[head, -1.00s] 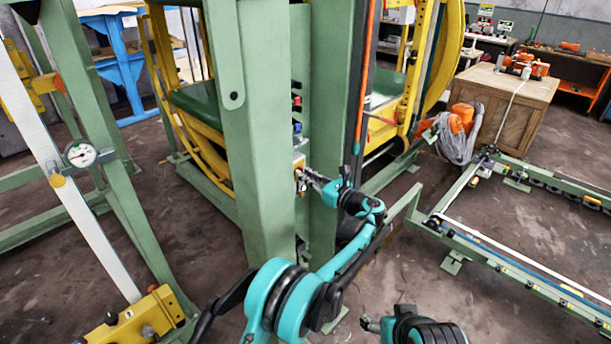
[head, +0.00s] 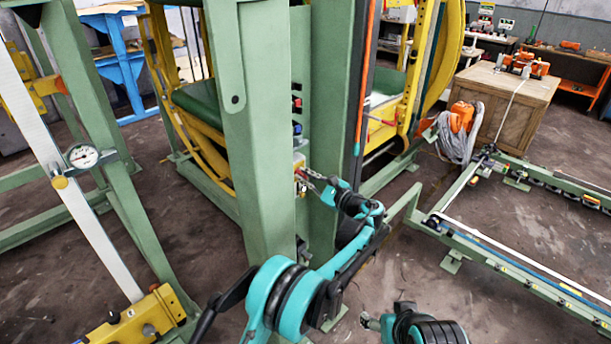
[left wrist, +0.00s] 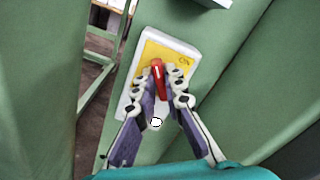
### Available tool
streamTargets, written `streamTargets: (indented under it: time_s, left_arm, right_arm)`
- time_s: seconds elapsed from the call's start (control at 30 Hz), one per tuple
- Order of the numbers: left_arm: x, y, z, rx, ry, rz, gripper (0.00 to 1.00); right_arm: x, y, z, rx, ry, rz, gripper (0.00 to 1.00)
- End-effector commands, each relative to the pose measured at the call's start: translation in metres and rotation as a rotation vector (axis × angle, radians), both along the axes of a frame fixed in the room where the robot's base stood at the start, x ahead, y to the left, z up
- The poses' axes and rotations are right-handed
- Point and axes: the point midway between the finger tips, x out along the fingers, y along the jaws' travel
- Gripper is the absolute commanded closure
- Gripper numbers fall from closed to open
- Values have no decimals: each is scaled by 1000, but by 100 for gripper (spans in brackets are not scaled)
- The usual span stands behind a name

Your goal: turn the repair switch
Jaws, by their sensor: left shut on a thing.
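The repair switch (left wrist: 159,76) has a red handle on a yellow plate on a pale box, fixed to a green post; it shows in the left wrist view. In the head view the switch box (head: 299,164) is partly hidden behind my left gripper. My left gripper (left wrist: 163,92) has its two fingers on either side of the red handle and is shut on it. In the head view the left gripper (head: 308,181) reaches the side of the post. The handle points roughly along the fingers, slightly tilted. My right gripper (head: 372,322) is low at the bottom; its fingers are too small to judge.
Green posts (head: 255,130) stand close around the switch. A wooden crate (head: 505,105) stands at the back right. A green floor frame (head: 520,265) lies at the right.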

Motion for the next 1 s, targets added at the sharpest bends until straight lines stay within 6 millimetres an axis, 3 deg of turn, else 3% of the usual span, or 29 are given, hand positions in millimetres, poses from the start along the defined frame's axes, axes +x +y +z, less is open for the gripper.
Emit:
streamTargets:
  time_s: [1.0]
  left_arm:
    - [-1,2,-3,-610,-611,-1,100]
  right_arm:
    - [0,0,7,0,0,0,33]
